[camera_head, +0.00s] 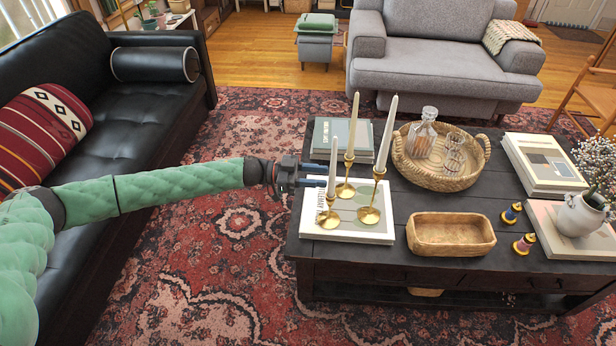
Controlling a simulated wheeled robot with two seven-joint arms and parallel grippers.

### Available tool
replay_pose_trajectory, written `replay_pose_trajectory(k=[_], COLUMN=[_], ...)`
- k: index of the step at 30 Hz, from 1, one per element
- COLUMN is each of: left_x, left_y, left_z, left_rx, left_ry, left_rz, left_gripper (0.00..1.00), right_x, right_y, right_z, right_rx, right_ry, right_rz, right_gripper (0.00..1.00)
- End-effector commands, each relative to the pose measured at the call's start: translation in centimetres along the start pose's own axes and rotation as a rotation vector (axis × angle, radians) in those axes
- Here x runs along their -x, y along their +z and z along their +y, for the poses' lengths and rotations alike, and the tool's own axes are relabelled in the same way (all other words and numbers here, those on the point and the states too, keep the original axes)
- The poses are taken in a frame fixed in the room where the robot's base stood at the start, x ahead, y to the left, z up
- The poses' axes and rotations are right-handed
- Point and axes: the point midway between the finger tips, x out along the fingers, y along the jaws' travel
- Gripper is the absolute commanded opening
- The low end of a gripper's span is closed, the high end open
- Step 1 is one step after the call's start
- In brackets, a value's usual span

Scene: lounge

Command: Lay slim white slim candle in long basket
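Three slim white candles stand upright in brass holders on the coffee table: a left one (333,166), a back one (354,122) and a right one (387,135). The long basket (451,249), tan and rectangular, sits empty near the table's front edge, right of the candles. My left gripper (325,175) reaches in from the left, level with the left candle. Its two blue fingers are apart, with their tips close beside that candle; I cannot tell whether they touch it or reach around it. My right gripper is not in view.
The holders crowd together on a large book (378,236). A round wicker tray (478,180) with a decanter and glasses stands behind the long basket. Books, a white vase (580,214) and two small spools (524,243) are at the right. Bare tabletop surrounds the long basket.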

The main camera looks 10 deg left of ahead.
Motion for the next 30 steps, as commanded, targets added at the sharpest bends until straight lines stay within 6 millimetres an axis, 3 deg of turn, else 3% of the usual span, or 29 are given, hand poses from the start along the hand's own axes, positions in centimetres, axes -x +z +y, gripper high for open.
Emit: replay_pose_trajectory(k=[13, 27, 30], left_x=[-3.7, -4.3, -4.3], left_y=[-0.2, 0.0, 0.0], left_z=[0.0, 0.0, 0.0], left_rx=[0.000, 0.000, 0.000], left_ry=[0.000, 0.001, 0.001], left_rz=[0.001, 0.000, 0.000], left_gripper=[0.40, 0.40, 0.20], right_x=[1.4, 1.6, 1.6], right_y=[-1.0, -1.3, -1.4], right_z=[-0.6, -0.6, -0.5], right_rx=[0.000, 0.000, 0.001], right_ry=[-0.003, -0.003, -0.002], right_rz=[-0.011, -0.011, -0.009], right_gripper=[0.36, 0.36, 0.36])
